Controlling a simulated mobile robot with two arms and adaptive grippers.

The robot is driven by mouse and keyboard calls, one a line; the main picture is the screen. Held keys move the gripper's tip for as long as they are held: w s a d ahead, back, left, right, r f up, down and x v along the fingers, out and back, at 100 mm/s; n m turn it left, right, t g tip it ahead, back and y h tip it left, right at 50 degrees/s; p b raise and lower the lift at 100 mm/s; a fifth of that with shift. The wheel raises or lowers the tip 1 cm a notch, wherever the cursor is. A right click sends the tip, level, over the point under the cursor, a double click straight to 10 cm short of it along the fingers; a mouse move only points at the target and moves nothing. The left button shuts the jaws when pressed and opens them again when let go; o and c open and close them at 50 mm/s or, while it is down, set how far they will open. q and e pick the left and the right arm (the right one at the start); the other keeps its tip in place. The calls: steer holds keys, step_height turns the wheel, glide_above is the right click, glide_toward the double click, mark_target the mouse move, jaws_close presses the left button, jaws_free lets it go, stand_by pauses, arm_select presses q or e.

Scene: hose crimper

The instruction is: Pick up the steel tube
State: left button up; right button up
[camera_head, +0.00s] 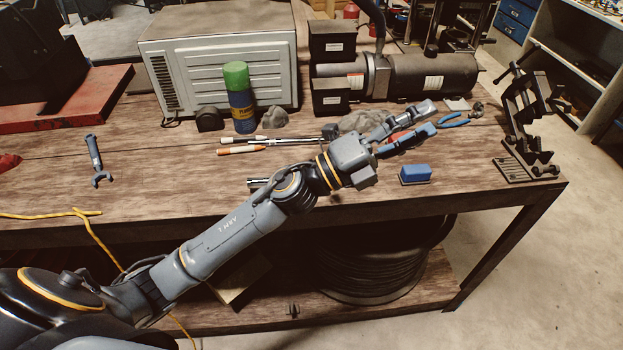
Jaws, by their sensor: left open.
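My left gripper (426,118) is open above the rear right of the workbench, its fingers pointing right and away. A short, shiny silver piece that looks like the steel tube (257,183) lies near the bench's front edge. My left forearm covers its right end, so its full length is hidden. The gripper is well to the right of this piece and apart from it. Something red and a grey cloth-like lump show by the fingers; I cannot tell if anything touches them. My right gripper is not in view.
Screwdrivers (241,151), a spray can (239,98), blue-handled pliers (454,121) and a blue brush-like block (415,174) lie or stand around the arm. A black clamp stand (527,168) is at the right edge, a wrench (96,160) at left. The front left bench top is mostly clear.

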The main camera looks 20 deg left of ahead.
arm_select(q)
steer(key=s+d+f+m+g, duration=0.2)
steer(key=d+f+m+g, duration=0.25)
steer(key=m+g, duration=0.85)
steer(key=a+f+m+y, duration=0.4)
steer(key=a+f+y, duration=0.1)
steer(key=f+y, duration=0.1)
steer(key=w+a+g+y, duration=0.25)
steer(key=a+y, duration=0.95)
steer(key=a, duration=1.5)
steer(key=shift+t, duration=0.45)
steer(key=f+p, duration=0.1)
steer(key=f, duration=0.6)
steer(key=shift+d+f+p, duration=0.2)
steer(key=shift+p, duration=0.1)
step_height(320, 180, down, 5)
steer(key=p, duration=0.2)
steer(key=shift+w+d+f+p, duration=0.1)
steer(key=shift+f+p, duration=0.05)
steer(key=shift+p, duration=0.25)
steer(key=shift+f, duration=0.2)
steer(key=shift+w+r, duration=0.1)
jaws_close()
